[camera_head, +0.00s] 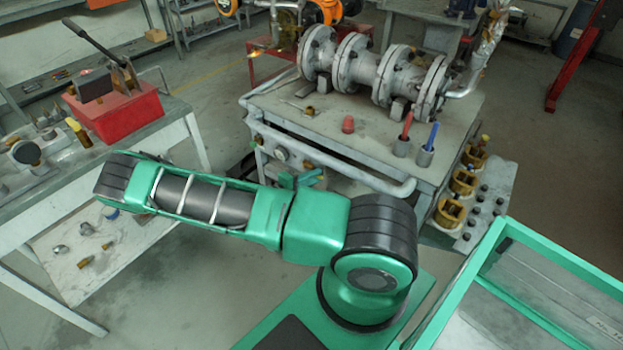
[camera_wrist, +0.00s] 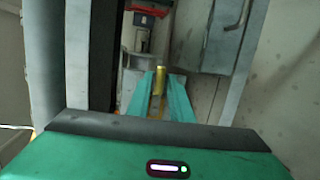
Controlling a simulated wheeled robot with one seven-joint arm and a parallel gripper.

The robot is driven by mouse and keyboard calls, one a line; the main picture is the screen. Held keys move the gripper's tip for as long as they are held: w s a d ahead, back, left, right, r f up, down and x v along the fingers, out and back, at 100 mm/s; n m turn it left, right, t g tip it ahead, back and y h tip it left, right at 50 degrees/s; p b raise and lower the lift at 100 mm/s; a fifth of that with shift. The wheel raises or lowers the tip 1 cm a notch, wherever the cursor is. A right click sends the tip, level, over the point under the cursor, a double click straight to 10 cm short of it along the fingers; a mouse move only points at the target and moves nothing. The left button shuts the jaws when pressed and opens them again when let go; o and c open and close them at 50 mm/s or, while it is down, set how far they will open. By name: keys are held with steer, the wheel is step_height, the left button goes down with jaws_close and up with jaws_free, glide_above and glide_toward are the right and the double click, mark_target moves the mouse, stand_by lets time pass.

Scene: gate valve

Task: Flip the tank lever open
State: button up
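A red tank (camera_head: 118,115) with a long black lever (camera_head: 92,42) stands on the left table in the head view. The lever slants up and to the left. My green arm reaches left across the head view, and its gripper end is not clear there. In the wrist view my gripper (camera_wrist: 160,92) shows two green fingers with a narrow gap. A yellow piece (camera_wrist: 160,76) shows at the gap between the fingertips; whether they touch it is unclear.
The left table (camera_head: 165,125) also carries a yellow cylinder (camera_head: 77,131) and metal fittings. A workbench (camera_head: 290,118) with a flanged pipe assembly (camera_head: 375,72) stands behind my arm. A grey cabinet-like block (camera_wrist: 210,35) is close on the right in the wrist view.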

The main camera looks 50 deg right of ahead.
steer(key=a+r, duration=0.2)
steer(key=a, duration=0.8)
steer(key=shift+w+a, duration=0.25)
steer(key=shift+w, duration=0.1)
steer(key=s+a+r+m+y, duration=0.2)
steer(key=s+r+y, duration=0.6)
steer(key=s+r, duration=0.4)
steer(key=s+a+r+m+y, duration=0.3)
steer(key=s+r+y, duration=0.5)
steer(key=r, duration=1.3)
steer(key=s+m, duration=0.1)
steer(key=s, duration=0.3)
steer(key=shift+s+t, duration=0.25)
steer(key=shift+t, duration=0.15)
